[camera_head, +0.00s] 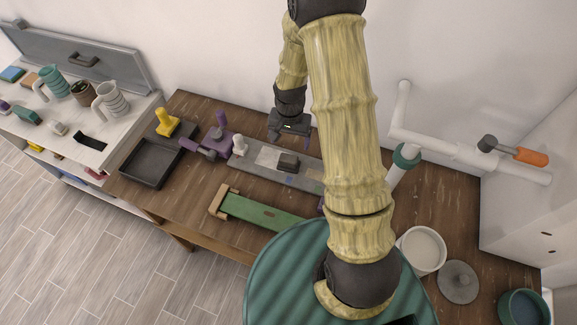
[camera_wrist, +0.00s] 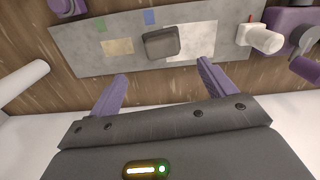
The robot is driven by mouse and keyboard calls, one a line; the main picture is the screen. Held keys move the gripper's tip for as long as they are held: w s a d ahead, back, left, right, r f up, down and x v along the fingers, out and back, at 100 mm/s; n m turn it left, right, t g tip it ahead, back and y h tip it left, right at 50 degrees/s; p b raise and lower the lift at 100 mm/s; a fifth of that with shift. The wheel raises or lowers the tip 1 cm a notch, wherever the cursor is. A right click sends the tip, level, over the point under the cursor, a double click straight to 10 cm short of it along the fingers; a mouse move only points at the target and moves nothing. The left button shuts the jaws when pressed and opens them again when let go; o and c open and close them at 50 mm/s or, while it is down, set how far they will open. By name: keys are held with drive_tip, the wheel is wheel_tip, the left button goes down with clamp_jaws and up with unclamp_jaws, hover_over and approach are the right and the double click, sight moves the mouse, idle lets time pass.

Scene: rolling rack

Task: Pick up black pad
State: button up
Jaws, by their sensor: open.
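A small dark pad (camera_head: 288,162) with rounded corners lies on a long grey board on the wooden table. In the wrist view the pad (camera_wrist: 161,41) is above centre in the picture, on the board between coloured patches. My gripper (camera_head: 290,135) hangs over the table near the wall, behind the board. Its two purple fingers (camera_wrist: 162,72) are spread and empty, and the pad shows beyond their tips, apart from them. Another flat black piece (camera_head: 90,141) lies on the white counter at the left.
The grey board (camera_head: 311,177) carries a white knob (camera_head: 240,145). Purple tools (camera_head: 215,140), a yellow-handled stamp (camera_head: 167,122) and a black tray (camera_head: 150,162) stand left. A white pipe (camera_head: 470,157) runs along the right. A white bowl (camera_head: 422,248) is at the front right.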

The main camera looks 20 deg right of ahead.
sight(288, 157)
drive_tip(key=shift+f+b, duration=1.6)
drive_tip(key=shift+f, duration=1.2)
wheel_tip(288, 157, down, 5)
drive_tip(key=b, duration=0.3)
drive_tip(key=shift+w+a+f+b, duration=0.1)
drive_tip(key=shift+w+f+b, duration=0.05)
drive_tip(key=shift+b, duration=0.25)
drive_tip(key=c, duration=1.1)
